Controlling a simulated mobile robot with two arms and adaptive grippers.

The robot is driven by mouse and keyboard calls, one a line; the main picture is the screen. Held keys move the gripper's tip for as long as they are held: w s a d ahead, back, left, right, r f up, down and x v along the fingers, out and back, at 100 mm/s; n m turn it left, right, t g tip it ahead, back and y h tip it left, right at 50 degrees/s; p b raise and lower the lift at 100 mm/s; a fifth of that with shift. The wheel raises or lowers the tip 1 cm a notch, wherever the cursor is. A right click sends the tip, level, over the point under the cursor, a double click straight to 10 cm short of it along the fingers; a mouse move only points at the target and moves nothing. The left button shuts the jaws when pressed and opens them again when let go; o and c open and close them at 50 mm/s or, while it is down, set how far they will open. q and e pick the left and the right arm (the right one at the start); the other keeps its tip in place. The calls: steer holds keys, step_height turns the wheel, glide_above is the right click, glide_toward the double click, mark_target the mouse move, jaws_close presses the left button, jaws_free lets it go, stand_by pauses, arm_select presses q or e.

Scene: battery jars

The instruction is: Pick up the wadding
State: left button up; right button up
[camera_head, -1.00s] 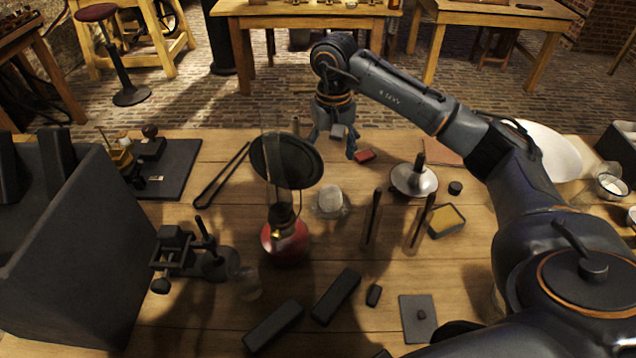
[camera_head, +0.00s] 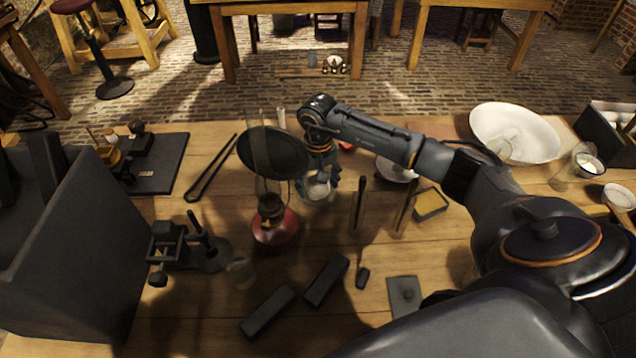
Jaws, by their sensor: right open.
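The wadding (camera_head: 319,187) looks like a small pale white tuft in or on a clear glass dish near the middle of the bench, just right of the red-based lamp. My right gripper (camera_head: 318,194) reaches in from the right, pointing down with its fingers apart on either side of the wadding. Whether the fingers touch it cannot be told, and the gripper partly hides it. My left gripper is not in view.
The red lamp (camera_head: 274,228) with its dark round disc (camera_head: 273,153) stands close left of the gripper. Upright dark rods (camera_head: 359,204), a yellow-filled box (camera_head: 430,203) and a metal dish (camera_head: 396,169) lie to the right. Dark bars (camera_head: 327,280) lie in front.

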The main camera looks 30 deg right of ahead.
steer(key=shift+f, duration=0.2)
steer(key=c, duration=0.9)
steer(key=shift+r, duration=0.1)
step_height(320, 180, up, 10)
steer(key=shift+f+b, duration=0.1)
steer(key=shift+b, duration=0.85)
steer(key=shift+c, duration=1.1)
